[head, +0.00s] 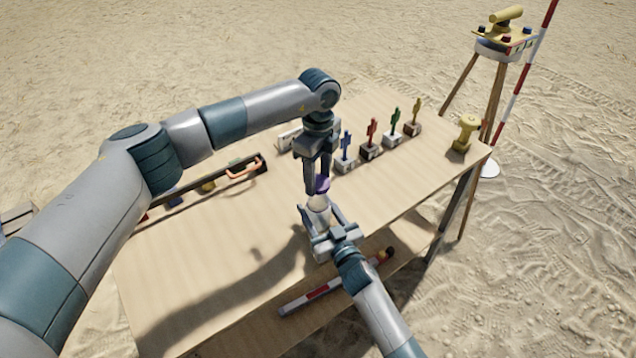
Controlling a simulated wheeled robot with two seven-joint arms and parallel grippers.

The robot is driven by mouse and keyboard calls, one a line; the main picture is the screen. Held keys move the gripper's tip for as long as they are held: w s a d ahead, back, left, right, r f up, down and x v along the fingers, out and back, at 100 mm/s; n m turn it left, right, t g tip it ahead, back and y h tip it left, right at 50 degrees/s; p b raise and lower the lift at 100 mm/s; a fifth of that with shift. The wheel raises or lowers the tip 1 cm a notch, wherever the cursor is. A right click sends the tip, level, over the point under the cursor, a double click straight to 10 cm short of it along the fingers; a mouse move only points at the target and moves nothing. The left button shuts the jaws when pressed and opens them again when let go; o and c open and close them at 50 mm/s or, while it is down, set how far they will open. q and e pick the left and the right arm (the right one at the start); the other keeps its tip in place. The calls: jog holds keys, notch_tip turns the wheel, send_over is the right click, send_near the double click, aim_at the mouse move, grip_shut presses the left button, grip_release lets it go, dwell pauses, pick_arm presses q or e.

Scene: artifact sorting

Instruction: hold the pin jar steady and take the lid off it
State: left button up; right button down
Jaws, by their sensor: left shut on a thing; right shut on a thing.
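The pin jar (318,203) is a small pale jar near the middle of the table, partly hidden by my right gripper. My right gripper (319,214) reaches in from the front and is shut around the jar's sides. The purple lid (323,185) is directly over the jar's mouth. My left gripper (317,184) points down from above and is shut on the lid. At this size I cannot tell whether the lid touches the jar or is slightly above it.
Behind the grippers stand several small coloured figures on blocks, such as the blue one (346,143) and the red one (371,132). A yellow object (464,134) stands at the table's right corner. A dark tray with an orange handle (245,170) lies left. The front-left tabletop (180,265) is clear.

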pick_arm(q)
jog(key=shift+r, duration=0.2)
pick_arm(e)
jog(key=c, duration=0.6)
grip_release()
pick_arm(q)
jog(key=shift+f+b, duration=0.85)
jog(key=shift+f, duration=0.05)
pick_arm(e)
jog(key=v, duration=1.2)
